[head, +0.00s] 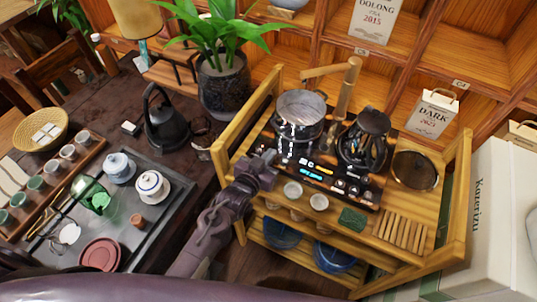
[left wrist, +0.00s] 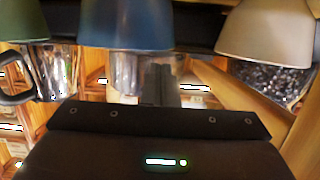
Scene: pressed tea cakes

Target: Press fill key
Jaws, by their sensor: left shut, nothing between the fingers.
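The black tea stove (head: 335,165) stands on the wooden cart, with lit markings and small keys on its front panel (head: 318,174). I cannot tell which key is the fill key; the labels are too small to read. My left gripper (head: 268,160) is shut and empty, at the left end of this panel. I cannot tell whether it touches it. In the left wrist view its closed fingers (left wrist: 160,85) point ahead between blurred things; no key is clear there. My right gripper is not in view.
A steel pot (head: 300,108) and a dark kettle (head: 365,140) stand on the stove. Small cups (head: 293,191) sit just in front of it. A wooden rail (head: 245,122) borders the cart's left side. A tea tray (head: 170,215) lies at the left.

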